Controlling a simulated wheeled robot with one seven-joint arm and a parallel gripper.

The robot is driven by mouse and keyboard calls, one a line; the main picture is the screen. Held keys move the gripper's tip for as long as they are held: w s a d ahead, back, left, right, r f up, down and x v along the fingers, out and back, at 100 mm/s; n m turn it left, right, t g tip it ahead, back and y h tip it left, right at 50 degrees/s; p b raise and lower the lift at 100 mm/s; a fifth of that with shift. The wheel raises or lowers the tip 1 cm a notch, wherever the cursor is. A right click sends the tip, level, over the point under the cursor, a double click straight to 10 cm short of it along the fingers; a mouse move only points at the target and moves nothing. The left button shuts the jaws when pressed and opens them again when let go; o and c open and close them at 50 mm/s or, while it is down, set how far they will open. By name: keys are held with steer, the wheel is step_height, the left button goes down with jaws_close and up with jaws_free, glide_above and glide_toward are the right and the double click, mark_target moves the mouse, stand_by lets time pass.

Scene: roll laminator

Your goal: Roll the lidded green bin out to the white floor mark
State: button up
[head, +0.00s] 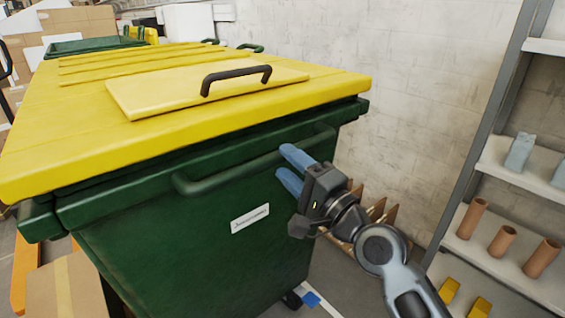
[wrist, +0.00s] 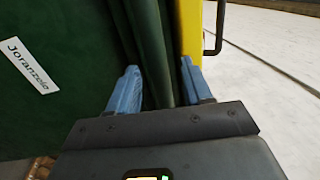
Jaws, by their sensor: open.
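The green bin (head: 190,240) fills the left and middle of the head view, its yellow lid (head: 90,130) closed. A dark handle (head: 236,78) stands on a raised panel of the lid. A green bar handle (head: 225,175) runs along the bin's near side. My gripper (head: 288,168) is open near the right end of that bar. In the wrist view its two blue fingers (wrist: 160,85) lie on either side of a dark green bar-like part; contact cannot be told. A white label (wrist: 28,65) shows on the bin wall. A white and blue floor marking (head: 318,303) shows beside the bin's wheel.
A grey shelf rack (head: 480,150) with brown tubes (head: 502,241) and yellow pieces stands at the right. A pale block wall (head: 390,90) runs behind the bin. Cardboard boxes (head: 75,20) are at the back left, and another box (head: 62,290) is at the near left.

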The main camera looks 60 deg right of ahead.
steer(key=shift+b+v, duration=0.7)
steer(key=shift+v, duration=1.8)
steer(key=s+a+f+n+g+y, duration=0.2)
steer(key=s+a+f+n+g, duration=0.1)
steer(key=s+a+f+n, duration=0.65)
steer(key=s+a+f+n+g+y, duration=0.1)
steer(key=s+a+f+n+y, duration=0.1)
steer(key=s+a+n, duration=0.7)
steer(key=s+n+y, duration=0.1)
steer(key=s+n, duration=0.1)
steer(key=s, duration=0.1)
steer(key=shift+f+n+g+y, duration=0.3)
steer(key=shift+f+n, duration=0.05)
